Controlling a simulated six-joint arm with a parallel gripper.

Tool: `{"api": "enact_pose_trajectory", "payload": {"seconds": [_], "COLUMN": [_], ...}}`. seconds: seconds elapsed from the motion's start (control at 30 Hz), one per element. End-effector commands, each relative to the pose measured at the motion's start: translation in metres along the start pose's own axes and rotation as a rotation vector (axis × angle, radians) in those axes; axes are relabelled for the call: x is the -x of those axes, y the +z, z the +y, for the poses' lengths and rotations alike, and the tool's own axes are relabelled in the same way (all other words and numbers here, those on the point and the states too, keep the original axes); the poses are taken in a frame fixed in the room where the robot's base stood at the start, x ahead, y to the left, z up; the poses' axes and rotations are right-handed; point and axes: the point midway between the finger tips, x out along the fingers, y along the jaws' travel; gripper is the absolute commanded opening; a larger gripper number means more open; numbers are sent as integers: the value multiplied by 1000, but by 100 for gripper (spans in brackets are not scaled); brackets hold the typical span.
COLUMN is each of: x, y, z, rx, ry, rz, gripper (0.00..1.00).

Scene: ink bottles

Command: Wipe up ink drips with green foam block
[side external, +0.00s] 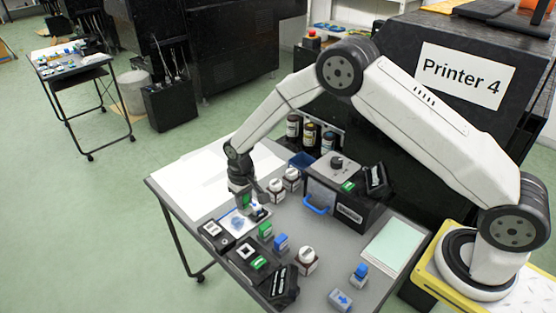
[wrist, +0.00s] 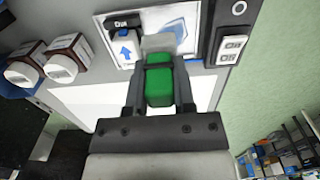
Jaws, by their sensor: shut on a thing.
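My gripper (side external: 243,204) points down over a white panel (side external: 222,226) on the table and is shut on the green foam block. In the wrist view the green foam block (wrist: 159,86) sits between my two fingers, with a pale grey part at its far end. A blue ink smear (side external: 237,223) lies on the white panel right by my gripper. It also shows partly in the wrist view (wrist: 180,28), beyond the block. I cannot tell whether the block touches the panel.
A blue-arrow block (wrist: 125,49) stands close beside my gripper. White-capped bottles (side external: 276,189) stand to the right. A dark switch box (side external: 215,233) is at the panel's near left. More green and blue blocks (side external: 281,243) stand nearer the front. A white sheet (side external: 205,172) covers the back left.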

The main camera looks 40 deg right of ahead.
Motion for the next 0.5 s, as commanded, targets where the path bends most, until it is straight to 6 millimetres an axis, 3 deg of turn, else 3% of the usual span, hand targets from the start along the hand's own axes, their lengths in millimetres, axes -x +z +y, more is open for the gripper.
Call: {"api": "enact_pose_trajectory", "payload": {"seconds": [0.2, 0.5], "x": [-2, -3], "y": [-7, -8], "z": [-14, -15], "rx": [0, 0], "ry": [0, 0], "rz": [0, 0], "gripper": [0, 0]}}
